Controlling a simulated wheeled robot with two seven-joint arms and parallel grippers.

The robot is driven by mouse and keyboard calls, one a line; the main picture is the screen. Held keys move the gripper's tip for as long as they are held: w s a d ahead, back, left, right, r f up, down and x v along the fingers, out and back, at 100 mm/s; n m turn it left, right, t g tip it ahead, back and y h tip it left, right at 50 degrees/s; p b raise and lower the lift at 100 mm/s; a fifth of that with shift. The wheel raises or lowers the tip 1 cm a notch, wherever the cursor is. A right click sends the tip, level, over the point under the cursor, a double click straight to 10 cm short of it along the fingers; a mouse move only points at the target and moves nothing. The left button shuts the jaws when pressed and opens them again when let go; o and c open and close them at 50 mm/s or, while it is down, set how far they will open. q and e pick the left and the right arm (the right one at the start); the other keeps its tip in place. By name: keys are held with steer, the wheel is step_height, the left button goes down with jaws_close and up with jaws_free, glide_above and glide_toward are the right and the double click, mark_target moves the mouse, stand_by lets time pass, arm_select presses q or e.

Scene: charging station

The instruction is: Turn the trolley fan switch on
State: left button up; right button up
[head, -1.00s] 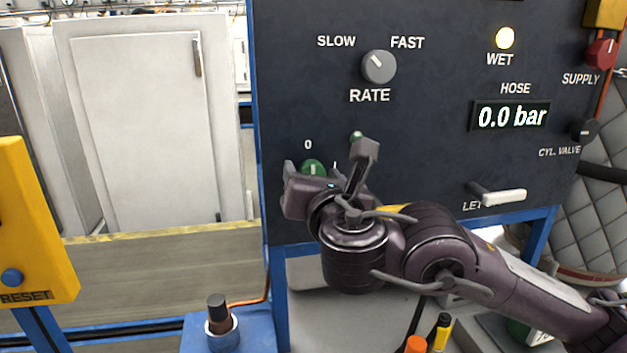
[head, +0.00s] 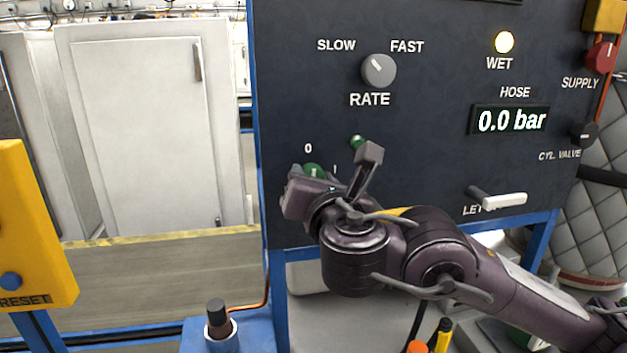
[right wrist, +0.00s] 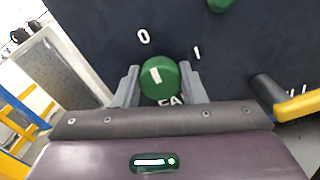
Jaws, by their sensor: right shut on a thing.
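The fan switch is a round green knob (head: 313,169) with a white mark, low on the left of the dark panel. In the right wrist view the knob (right wrist: 160,80) sits below a "0" and an "I", and its white mark leans toward the "0". Part of a label shows below it, mostly hidden by my gripper. My right gripper (head: 314,176) is shut on the knob, with one finger on each side, as the right wrist view shows. My left gripper is not in view.
A small green round part (head: 357,142) is just above my right wrist. The grey rate knob (head: 378,70) is higher up. A white-ended lever (head: 503,200) sticks out at the right, above my forearm. A yellow reset box (head: 30,225) stands at the left.

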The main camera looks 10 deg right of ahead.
steer(key=shift+f+m+b, duration=0.15)
steer(key=shift+m+b, duration=1.6)
steer(key=shift+m, duration=2.55)
steer(key=shift+f+m+b, duration=0.1)
steer(key=shift+m+b, duration=1.65)
steer(key=shift+m, duration=2.55)
steer(key=o, duration=1)
steer(key=shift+r, duration=0.1)
steer(key=shift+s, duration=0.1)
steer(key=s, duration=0.7)
steer(key=shift+s, duration=0.3)
